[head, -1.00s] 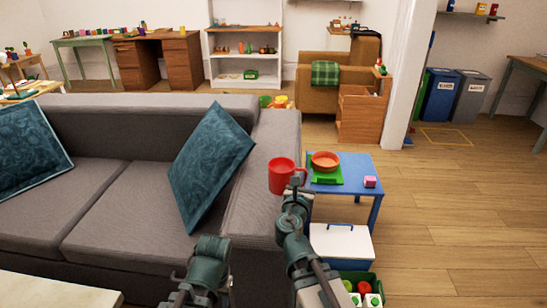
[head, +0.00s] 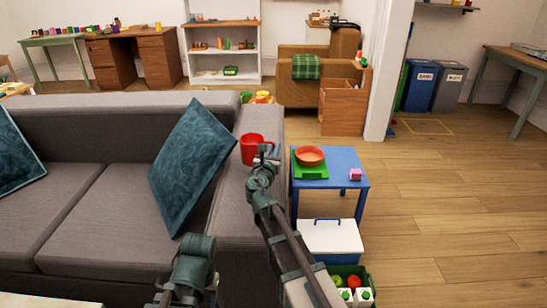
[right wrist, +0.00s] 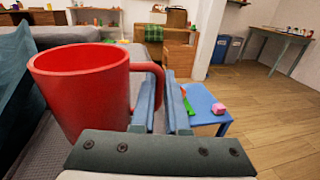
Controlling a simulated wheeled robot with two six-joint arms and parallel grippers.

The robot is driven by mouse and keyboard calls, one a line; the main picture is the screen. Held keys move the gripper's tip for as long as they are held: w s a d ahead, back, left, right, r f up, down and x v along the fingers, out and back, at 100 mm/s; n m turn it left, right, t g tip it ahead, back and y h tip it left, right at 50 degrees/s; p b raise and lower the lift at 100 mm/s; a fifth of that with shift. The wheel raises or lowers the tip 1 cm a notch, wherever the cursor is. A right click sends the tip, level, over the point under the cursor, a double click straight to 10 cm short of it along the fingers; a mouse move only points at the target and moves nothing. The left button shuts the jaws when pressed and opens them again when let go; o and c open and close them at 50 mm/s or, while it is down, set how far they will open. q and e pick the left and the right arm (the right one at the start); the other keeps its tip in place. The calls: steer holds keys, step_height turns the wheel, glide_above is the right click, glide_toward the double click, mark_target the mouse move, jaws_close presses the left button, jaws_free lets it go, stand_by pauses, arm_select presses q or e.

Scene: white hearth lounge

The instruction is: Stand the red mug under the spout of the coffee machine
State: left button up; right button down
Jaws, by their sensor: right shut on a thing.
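My right gripper (head: 264,158) is shut on the handle of the red mug (head: 251,151). The mug is upright and held in front of the sofa's right arm. In the right wrist view the mug (right wrist: 85,92) fills the left side, with its handle between the two fingers (right wrist: 162,105). It looks empty as far as its rim lets me see. My left gripper (head: 165,292) is low in the head view, mostly cut off or hidden, and its jaws are not clear. I see no coffee machine in these views.
A blue side table (head: 347,196) with an orange bowl (head: 310,155) on a green thing and a pink cube (head: 355,174) stands right of the mug. A white cooler (head: 332,238) and a green crate (head: 371,281) stand before it. The grey sofa (head: 85,215) fills the left. Wood floor at right is clear.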

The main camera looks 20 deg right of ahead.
steer(key=shift+f+b, duration=1.75)
steer(key=shift+b, duration=0.05)
steer(key=shift+f, duration=0.1)
steer(key=c, duration=0.9)
jaws_free()
steer(key=shift+s, duration=0.1)
